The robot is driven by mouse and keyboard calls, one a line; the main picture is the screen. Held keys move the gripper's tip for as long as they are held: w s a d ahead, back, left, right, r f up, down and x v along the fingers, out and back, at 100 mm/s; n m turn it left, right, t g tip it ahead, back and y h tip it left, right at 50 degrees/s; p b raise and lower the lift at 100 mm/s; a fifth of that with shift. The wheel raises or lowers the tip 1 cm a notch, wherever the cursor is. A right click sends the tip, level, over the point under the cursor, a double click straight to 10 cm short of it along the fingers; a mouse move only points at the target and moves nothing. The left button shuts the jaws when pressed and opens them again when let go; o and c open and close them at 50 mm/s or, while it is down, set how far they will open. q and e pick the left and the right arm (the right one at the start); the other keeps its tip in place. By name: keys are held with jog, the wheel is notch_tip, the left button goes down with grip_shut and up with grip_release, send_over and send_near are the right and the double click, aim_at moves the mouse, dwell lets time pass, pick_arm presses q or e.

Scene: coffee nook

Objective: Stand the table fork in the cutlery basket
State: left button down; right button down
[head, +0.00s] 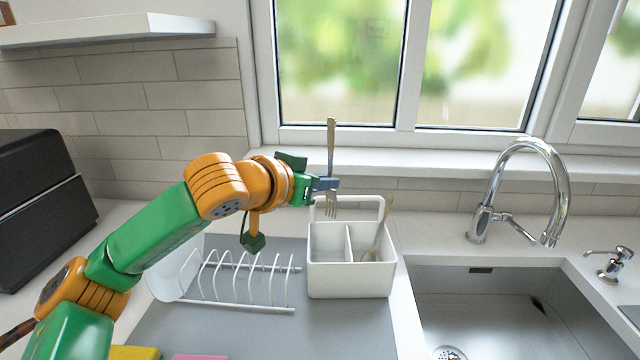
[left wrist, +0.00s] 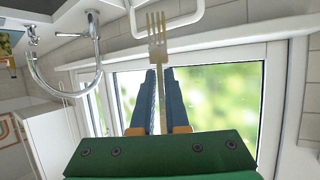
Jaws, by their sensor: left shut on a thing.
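The table fork (head: 331,140) is upright with its tines down and its handle up. My left gripper (head: 326,184) is shut on it around the neck, above the tines. In the left wrist view the fork (left wrist: 157,38) shows between the two blue fingers of my left gripper (left wrist: 160,90). The white cutlery basket (head: 350,281) stands on the counter below, with two compartments and a raised handle. The fork's tines are in front of or over the basket's back left part; the exact depth I cannot tell. My right gripper is not in view.
Another utensil (head: 378,235) leans in the basket's right compartment. A white dish rack (head: 240,280) stands left of the basket on a grey mat (head: 300,335). The sink (head: 500,310) and tap (head: 490,190) are to the right. A window is behind.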

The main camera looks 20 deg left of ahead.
pick_arm(q)
notch_tip(320, 180, down, 12)
jog(key=b, duration=1)
jog(key=shift+w+a+f, duration=0.2)
jog(key=shift+a, duration=0.05)
jog(key=c, duration=0.8)
grip_release()
jog(key=shift+c, duration=0.2)
jog(key=b+v, duration=0.1)
jog(key=v, duration=0.6)
jog(key=shift+b, duration=0.35)
